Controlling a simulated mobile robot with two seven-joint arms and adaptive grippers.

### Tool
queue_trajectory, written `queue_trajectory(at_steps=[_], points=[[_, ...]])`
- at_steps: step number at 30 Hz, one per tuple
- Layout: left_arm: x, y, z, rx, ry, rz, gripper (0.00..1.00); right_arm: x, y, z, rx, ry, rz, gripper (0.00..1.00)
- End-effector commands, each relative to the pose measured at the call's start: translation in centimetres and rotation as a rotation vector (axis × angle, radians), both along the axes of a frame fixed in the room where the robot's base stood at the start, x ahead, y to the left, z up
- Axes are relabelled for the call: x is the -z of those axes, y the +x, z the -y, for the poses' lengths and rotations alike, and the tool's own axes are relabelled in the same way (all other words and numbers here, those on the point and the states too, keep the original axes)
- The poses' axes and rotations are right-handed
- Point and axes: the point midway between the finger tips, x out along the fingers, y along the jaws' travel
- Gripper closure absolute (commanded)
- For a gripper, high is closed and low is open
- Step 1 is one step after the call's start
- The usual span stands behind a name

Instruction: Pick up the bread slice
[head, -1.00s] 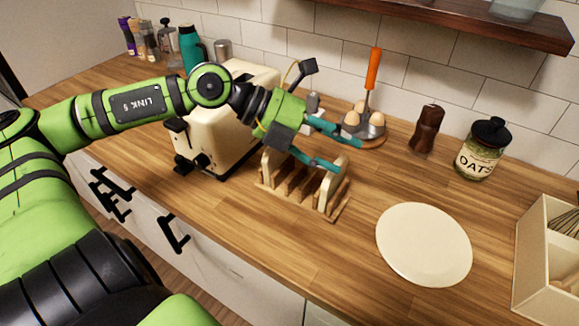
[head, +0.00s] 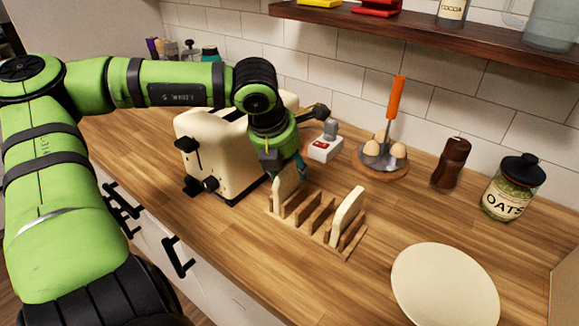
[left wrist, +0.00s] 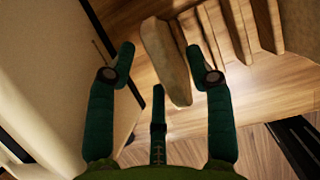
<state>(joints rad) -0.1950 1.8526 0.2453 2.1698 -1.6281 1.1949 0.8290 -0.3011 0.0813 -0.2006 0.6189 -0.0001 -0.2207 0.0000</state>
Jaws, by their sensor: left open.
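A wooden rack (head: 318,222) on the counter holds two upright bread slices. The near-left bread slice (head: 284,190) stands at the toaster end; the other bread slice (head: 347,214) stands at the right end. My left gripper (head: 286,172) points down just above the left slice, partly hiding its top. In the left wrist view, my left gripper (left wrist: 162,72) is open, with teal fingers either side of that bread slice (left wrist: 164,58). The slice lies closer to the right finger; whether they touch cannot be told. My right gripper is out of view.
A cream toaster (head: 215,150) stands close on the left of the rack and the gripper. A white plate (head: 445,285) lies at the right. An egg holder (head: 381,160), pepper mill (head: 451,163) and oats jar (head: 513,190) stand behind. The counter between rack and plate is clear.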

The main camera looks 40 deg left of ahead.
Motion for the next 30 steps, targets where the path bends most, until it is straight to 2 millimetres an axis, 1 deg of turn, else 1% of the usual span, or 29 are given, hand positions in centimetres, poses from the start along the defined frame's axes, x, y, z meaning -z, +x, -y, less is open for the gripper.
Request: queue_trajectory(at_steps=[3,9,10,11,12,13,14,25,28,30], points=[[0.5,0.2,0.0,0.001,0.0,-0.001,0.47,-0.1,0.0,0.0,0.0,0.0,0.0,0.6],[0.5,0.2,0.0,0.001,-0.001,0.0,0.47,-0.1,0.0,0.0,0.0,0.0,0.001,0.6],[0.5,0.2,0.0,0.001,-0.001,0.0,0.55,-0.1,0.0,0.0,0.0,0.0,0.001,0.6],[0.5,0.2,0.0,0.001,-0.001,0.0,0.67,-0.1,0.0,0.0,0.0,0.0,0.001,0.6],[0.5,0.2,0.0,0.001,-0.001,0.0,0.83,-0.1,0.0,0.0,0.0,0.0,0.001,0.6],[0.5,0.2,0.0,0.001,-0.001,0.0,0.95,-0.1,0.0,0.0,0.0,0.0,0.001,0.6],[0.5,0.2,0.0,0.001,-0.001,0.0,1.0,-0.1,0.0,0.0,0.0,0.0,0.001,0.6],[0.4,0.2,0.0,0.001,0.0,0.001,1.0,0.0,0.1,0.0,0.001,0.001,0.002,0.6],[-0.3,0.3,0.0,0.0,0.0,0.004,1.0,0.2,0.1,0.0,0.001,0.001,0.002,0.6],[-1.3,0.3,-0.1,0.0,0.002,0.006,1.0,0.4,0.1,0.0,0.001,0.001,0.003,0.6]])
